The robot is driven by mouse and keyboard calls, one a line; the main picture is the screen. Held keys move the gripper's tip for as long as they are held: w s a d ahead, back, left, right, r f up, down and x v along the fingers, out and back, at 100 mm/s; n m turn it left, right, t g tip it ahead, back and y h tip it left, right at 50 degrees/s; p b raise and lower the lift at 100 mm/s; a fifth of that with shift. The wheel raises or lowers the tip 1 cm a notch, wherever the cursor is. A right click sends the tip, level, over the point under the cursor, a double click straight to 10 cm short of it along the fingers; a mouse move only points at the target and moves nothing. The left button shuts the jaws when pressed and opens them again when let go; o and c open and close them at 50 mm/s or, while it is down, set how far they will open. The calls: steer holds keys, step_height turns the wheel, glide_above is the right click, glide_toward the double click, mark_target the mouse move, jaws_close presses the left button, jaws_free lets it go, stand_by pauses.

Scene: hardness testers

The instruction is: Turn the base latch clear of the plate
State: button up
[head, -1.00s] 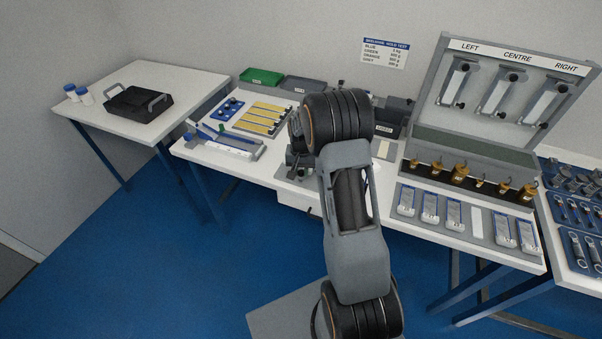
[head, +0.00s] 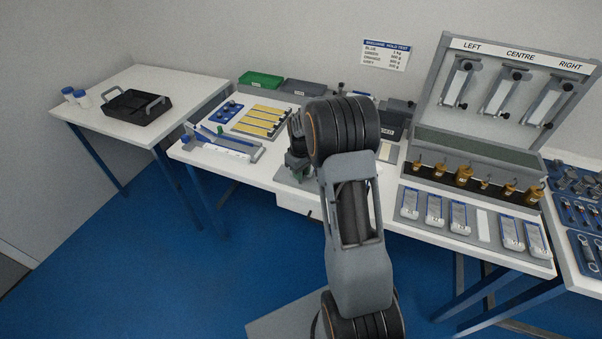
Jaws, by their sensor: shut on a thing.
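My gripper (head: 297,160) is at the front middle of the central table, left of my large dark arm joint. It points down at a small grey-green fixture (head: 291,177) on the table. Its jaws are shut on a small part there, which appears to be the base latch; the fingertips and the latch are too small and dark to make out clearly. My arm hides the area to the right of the fixture, so the plate and the latch's angle to it cannot be told.
Left of the fixture lie a board with yellow strips (head: 264,121) and a blue-and-white tool (head: 218,143). To the right are brass weights (head: 462,173), several grey blocks (head: 433,212) and an upright LEFT/CENTRE/RIGHT panel (head: 505,85). A black tray (head: 133,108) sits on the left table.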

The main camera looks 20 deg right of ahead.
steer(key=shift+n, duration=0.9)
steer(key=o, duration=0.9)
step_height(320, 180, up, 14)
steer(key=shift+d+f+b, duration=0.1)
steer(key=shift+b, duration=0.25)
